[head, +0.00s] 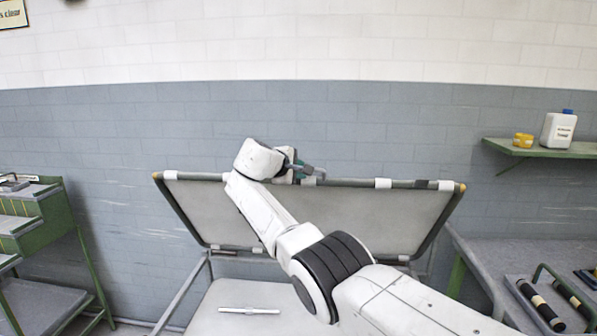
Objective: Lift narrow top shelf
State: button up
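The narrow top shelf (370,217) is a pale grey panel in a dark tubular frame with yellow corner caps. It stands tilted up, its face toward me and its long upper rail high, in the middle of the head view. My arm reaches across in front of it and hides part of the panel. My gripper (309,173) is at the upper rail, a little left of the rail's middle. The fingers are small and partly hidden by the wrist; I cannot tell whether they are closed around the rail.
Below the panel is a light grey surface (215,298) with a white bar (249,311) on it. A green stepped rack (45,215) stands left. At right are a wall shelf (545,150) with a white jug (558,131) and yellow container (522,140), and a grey bench (520,252).

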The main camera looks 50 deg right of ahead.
jog(key=o, duration=0.3)
jog(key=shift+f, duration=0.1)
jog(key=shift+a, duration=0.2)
jog(key=b+v, duration=0.2)
jog(key=v, duration=0.8)
jog(key=shift+a+r, duration=0.2)
jog(key=shift+r, duration=0.15)
jog(key=shift+s, duration=0.1)
